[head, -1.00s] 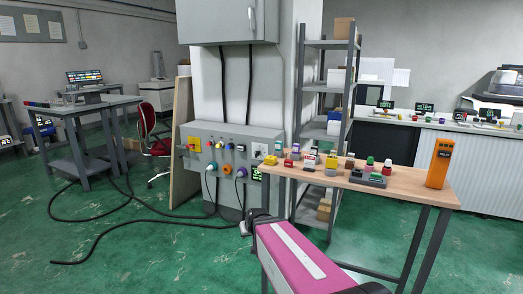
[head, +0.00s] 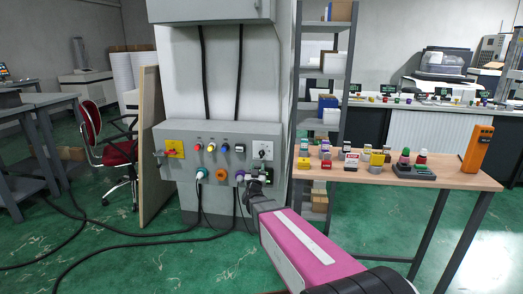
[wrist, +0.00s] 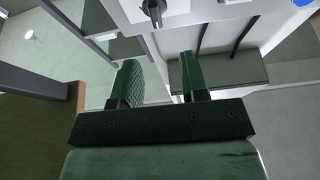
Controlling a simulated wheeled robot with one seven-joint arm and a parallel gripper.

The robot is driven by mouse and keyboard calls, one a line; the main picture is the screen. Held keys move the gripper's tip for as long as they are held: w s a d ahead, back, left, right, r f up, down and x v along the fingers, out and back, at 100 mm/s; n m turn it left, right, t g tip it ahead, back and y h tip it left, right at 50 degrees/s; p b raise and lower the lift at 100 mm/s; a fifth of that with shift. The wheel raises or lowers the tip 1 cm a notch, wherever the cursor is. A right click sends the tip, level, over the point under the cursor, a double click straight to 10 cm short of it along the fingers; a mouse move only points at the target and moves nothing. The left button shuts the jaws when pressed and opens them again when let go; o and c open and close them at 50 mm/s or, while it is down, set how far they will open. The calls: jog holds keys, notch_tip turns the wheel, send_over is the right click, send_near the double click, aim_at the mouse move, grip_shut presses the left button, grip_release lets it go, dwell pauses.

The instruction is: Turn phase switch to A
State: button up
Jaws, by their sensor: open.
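The grey control panel (head: 180,137) stands against the white column. On its upper right is a white plate with a dark rotary switch (head: 263,152), which looks like the phase switch; its letters are too small to read. In the wrist view, a dark switch knob (wrist: 153,9) on a white plate shows at the top edge, beyond the fingers. My gripper (head: 250,183) is just in front of the panel's lower right, below that switch in the head view. In the wrist view my gripper (wrist: 160,68) is open, with nothing between its two green-faced fingers.
The panel also carries a yellow plate with a red handle (head: 173,150), several small knobs and plugged-in cables. A wooden table (head: 340,175) with small coloured parts and an orange device (head: 477,149) stands to the right. Black cables (head: 110,240) lie on the green floor.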

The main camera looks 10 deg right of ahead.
aim_at(261, 152)
jog(key=x, duration=1.1)
jog(key=shift+d+r, duration=0.1)
jog(key=shift+d, duration=0.1)
jog(key=shift+s, duration=0.1)
jog(key=c, duration=0.6)
